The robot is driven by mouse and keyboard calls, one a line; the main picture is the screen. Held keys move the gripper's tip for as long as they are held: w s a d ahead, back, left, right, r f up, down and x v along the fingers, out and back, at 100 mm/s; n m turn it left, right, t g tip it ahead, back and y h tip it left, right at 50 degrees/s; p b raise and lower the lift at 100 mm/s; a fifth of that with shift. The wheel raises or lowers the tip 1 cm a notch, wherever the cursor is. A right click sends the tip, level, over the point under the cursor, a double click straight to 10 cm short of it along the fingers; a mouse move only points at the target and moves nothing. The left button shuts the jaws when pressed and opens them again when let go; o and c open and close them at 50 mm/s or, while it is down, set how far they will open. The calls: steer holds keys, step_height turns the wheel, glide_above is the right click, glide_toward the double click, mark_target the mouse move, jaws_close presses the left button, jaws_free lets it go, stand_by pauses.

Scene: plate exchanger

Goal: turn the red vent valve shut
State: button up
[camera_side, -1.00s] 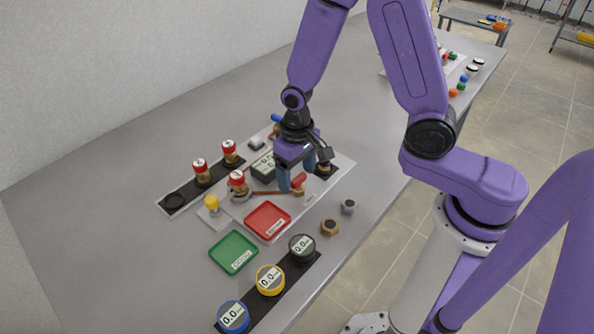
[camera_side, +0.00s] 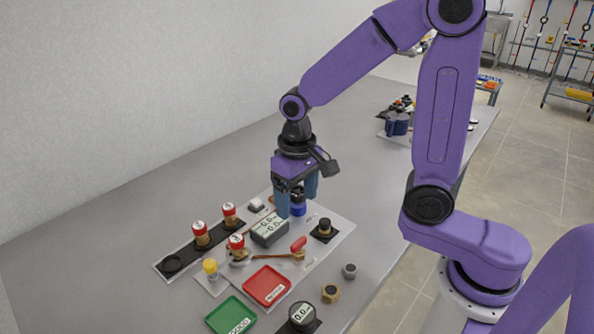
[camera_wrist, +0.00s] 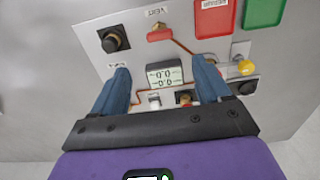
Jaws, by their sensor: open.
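The red vent valve (camera_side: 298,244) has a short red handle at one end of a copper pipe on the light panel. In the wrist view the red handle (camera_wrist: 160,34) lies under a label, near the top of the panel. Whether it is open or shut I cannot tell. My gripper (camera_side: 297,208) is open, pointing down over the panel, behind the red handle and apart from it in the side view. In the wrist view its two blue fingers (camera_wrist: 161,68) are spread on either side of the display, with the red handle beyond their tips. Nothing is held.
A display box (camera_side: 268,232) stands left of the handle, and a black knob (camera_side: 324,227) to its right. Red-capped fittings (camera_side: 201,234) stand in a rack. A red tray (camera_side: 265,287) and green tray (camera_side: 231,316) lie in front.

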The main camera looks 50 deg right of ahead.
step_height(320, 180, up, 6)
stand_by(0.4)
steer(key=shift+s, duration=0.1)
steer(key=s+d+f+n, duration=0.1)
steer(key=s+d+n, duration=0.1)
steer(key=s+n, duration=0.4)
steer(key=s+d+f+n, duration=0.2)
steer(key=s+n, duration=0.4)
steer(key=s, duration=0.7)
steer(key=shift+s+f+n, duration=0.15)
steer(key=shift+s+n, duration=0.1)
steer(key=shift+n, duration=0.15)
steer(key=shift+d, duration=0.1)
stand_by(0.4)
